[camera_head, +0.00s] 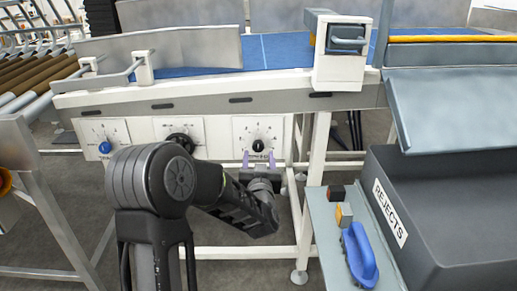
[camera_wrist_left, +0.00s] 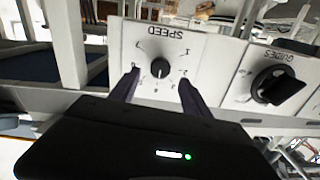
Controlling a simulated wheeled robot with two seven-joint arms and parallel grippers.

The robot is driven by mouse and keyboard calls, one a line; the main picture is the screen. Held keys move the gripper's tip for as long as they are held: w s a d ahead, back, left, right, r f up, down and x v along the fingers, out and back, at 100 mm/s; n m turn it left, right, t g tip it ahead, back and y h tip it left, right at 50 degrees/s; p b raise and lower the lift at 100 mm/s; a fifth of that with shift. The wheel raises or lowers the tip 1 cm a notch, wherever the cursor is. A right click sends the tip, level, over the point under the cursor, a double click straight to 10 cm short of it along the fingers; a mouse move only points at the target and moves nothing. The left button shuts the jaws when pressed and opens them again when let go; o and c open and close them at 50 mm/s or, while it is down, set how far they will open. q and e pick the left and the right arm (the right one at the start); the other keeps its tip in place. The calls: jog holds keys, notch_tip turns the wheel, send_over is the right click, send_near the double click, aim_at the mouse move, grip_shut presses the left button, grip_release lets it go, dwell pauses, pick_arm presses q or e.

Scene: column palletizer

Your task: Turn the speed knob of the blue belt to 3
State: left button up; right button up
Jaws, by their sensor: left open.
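The speed knob (camera_head: 258,146) is a small round black knob on a white dial panel, the rightmost of three panels under the blue belt (camera_head: 280,50). In the left wrist view the knob (camera_wrist_left: 160,68) shows upside down, with the word SPEED and a ring of small numbers around it. A pale pointer mark shows on it, but I cannot surely read its number. My left gripper (camera_head: 258,160) is open just in front of the panel. In the wrist view its fingers (camera_wrist_left: 159,77) stand apart on either side of the knob, with no clear contact. My right gripper is out of view.
A larger black GUIDES knob (camera_wrist_left: 277,86) is on the neighbouring panel, and a blue knob (camera_head: 105,147) is on the far left panel. A white support leg (camera_head: 316,165) stands right of the speed panel. A grey REJECTS bin (camera_head: 445,205) is at the right.

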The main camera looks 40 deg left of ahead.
aim_at(258, 148)
pick_arm(q)
jog(key=x, duration=0.5)
jog(key=shift+w+a, duration=0.25)
jog(key=shift+w, duration=0.05)
jog(key=shift+c, duration=0.4)
grip_shut()
